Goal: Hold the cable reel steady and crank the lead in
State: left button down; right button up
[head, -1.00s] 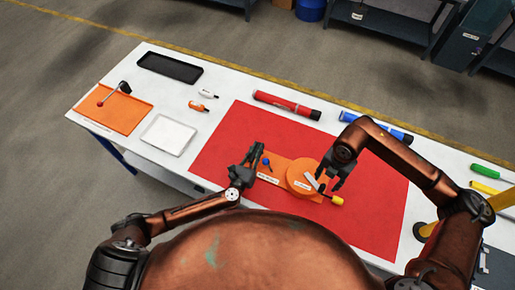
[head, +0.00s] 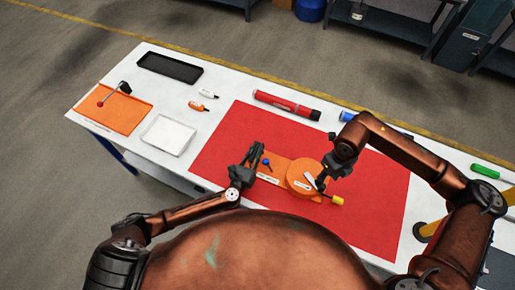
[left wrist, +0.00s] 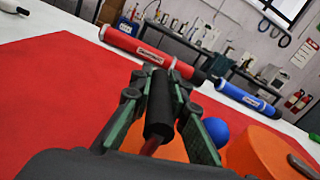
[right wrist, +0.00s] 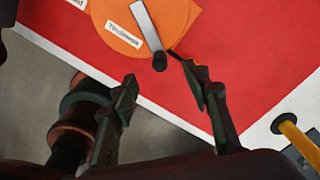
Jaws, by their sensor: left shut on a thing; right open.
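The orange cable reel (head: 303,172) lies on the red mat (head: 375,205), its orange base reaching left. A blue ball (head: 267,162) stands on the base. My left gripper (left wrist: 160,105) is shut on a black upright grip (left wrist: 159,110) at the base's left end. A yellow plug (head: 338,200) sits at the reel's front right. The right wrist view shows the reel's grey crank arm (right wrist: 148,25) and dark knob (right wrist: 160,62). My right gripper (right wrist: 160,80) is open, its fingers on either side of the knob and apart from it.
A red tube (head: 287,104) and a partly hidden blue tube (head: 347,116) lie behind the mat. A white tray (head: 169,134), black tray (head: 170,68) and orange tray (head: 120,118) stand at left.

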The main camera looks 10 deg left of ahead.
aim_at(322, 188)
notch_tip(322, 188, down, 9)
jog(key=shift+r, duration=0.1)
dwell(0.4)
jog(key=shift+c, duration=0.5)
grip_shut()
